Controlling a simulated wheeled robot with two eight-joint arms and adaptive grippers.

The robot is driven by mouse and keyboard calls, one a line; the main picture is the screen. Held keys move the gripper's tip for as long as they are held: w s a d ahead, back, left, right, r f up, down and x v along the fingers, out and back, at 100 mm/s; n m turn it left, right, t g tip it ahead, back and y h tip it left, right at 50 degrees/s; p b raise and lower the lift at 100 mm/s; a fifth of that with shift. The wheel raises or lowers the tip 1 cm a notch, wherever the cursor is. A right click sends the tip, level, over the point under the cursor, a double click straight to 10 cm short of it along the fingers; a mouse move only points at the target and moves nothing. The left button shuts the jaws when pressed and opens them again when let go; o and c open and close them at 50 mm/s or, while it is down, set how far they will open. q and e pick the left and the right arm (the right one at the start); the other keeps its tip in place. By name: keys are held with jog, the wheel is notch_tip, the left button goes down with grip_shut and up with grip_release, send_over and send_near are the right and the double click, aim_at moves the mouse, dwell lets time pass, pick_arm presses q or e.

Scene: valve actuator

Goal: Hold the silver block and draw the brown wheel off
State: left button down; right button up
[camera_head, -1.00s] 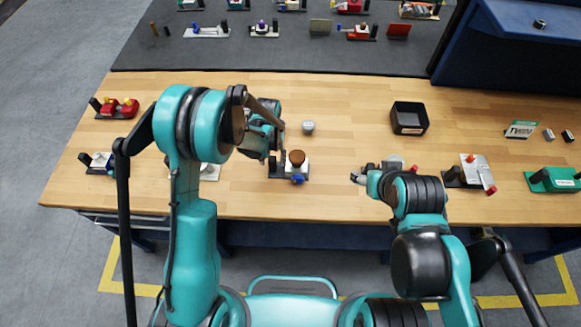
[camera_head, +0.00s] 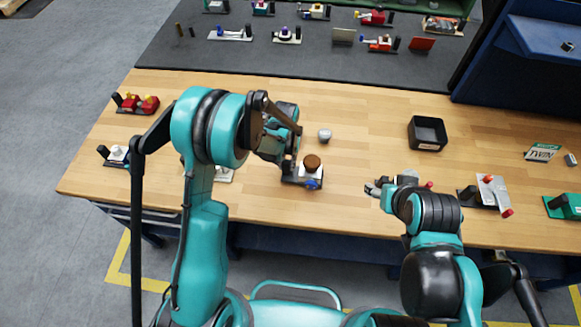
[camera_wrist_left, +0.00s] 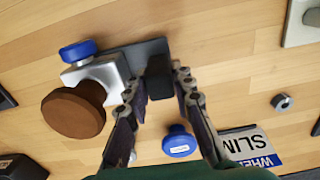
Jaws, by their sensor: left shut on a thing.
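The silver block (camera_wrist_left: 108,76) sits on a dark base on the bench, with the brown wheel (camera_wrist_left: 72,110) on it and a blue knob (camera_wrist_left: 78,50) at its side. In the head view the brown wheel (camera_head: 312,162) is on top of the block. A black post (camera_wrist_left: 158,76) stands on the same base beside the block. My left gripper (camera_wrist_left: 158,92) has its fingers either side of the black post and is shut on it; one finger lies close to the silver block. My right gripper (camera_head: 376,188) is to the right, apart from the unit; its finger gap is unclear.
A grey knob (camera_head: 325,135) stands behind the unit, and a black tray (camera_head: 427,133) is at back right. Bare bench lies between them.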

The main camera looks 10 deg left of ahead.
pick_arm(q)
notch_tip(320, 180, up, 7)
jog(key=shift+r, duration=0.1)
notch_tip(320, 180, down, 6)
jog(key=shift+r, duration=0.15)
jog(key=shift+s+f, duration=0.1)
jog(key=shift+f, duration=1)
jog(key=shift+f, duration=0.45)
dwell(0.4)
